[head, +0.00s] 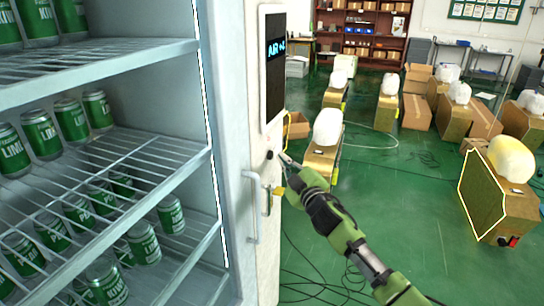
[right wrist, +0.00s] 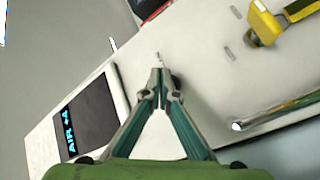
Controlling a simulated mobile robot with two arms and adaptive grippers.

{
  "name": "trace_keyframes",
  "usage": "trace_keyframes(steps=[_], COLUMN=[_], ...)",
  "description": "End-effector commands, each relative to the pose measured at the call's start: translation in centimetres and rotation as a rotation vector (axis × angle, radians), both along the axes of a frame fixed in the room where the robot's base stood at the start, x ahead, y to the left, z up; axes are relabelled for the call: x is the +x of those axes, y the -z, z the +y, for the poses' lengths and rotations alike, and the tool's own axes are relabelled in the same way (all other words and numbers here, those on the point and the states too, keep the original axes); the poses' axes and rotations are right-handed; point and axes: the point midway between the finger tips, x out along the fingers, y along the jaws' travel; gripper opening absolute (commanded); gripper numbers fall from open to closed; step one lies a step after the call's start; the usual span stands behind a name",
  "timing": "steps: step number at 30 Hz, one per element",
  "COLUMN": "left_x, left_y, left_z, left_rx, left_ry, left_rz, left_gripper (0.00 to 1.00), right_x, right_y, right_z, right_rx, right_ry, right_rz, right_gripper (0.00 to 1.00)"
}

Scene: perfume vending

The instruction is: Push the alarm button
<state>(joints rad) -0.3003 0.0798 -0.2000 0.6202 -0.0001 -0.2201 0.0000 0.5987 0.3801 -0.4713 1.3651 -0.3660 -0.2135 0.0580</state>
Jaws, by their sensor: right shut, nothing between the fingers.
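No part is clearly marked as the alarm button. A small dark round spot (head: 270,154) sits on the pale cabinet side (head: 262,218), below the black display panel (head: 275,75) and close to my right fingertips; it may be the button. My right gripper (head: 284,160) is shut and empty, its tips at or just off the pale surface; I cannot tell whether they touch. In the right wrist view the closed fingers (right wrist: 159,72) point at the pale surface, and the display panel (right wrist: 90,122) is at lower left. My left gripper is not in view.
Below the spot are a white vertical handle (head: 252,208) and a yellow fitting (head: 277,190), which also shows in the wrist view (right wrist: 265,25). Shelves of green cans (head: 40,133) fill the left. Boxes with white bundles (head: 328,127) stand on the green floor at right.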

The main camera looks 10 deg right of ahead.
Motion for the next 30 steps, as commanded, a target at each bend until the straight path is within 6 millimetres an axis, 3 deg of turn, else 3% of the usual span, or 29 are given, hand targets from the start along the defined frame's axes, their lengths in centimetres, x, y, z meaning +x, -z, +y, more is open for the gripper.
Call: trace_keyframes(steps=[30], left_x=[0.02], left_y=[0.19], left_z=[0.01], left_rx=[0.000], left_ry=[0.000], left_rz=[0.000], left_gripper=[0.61], right_x=[0.49], right_y=[-0.02], right_z=[0.76], right_rx=[0.000], right_ry=[0.000], right_rz=[0.000], right_gripper=[0.00])
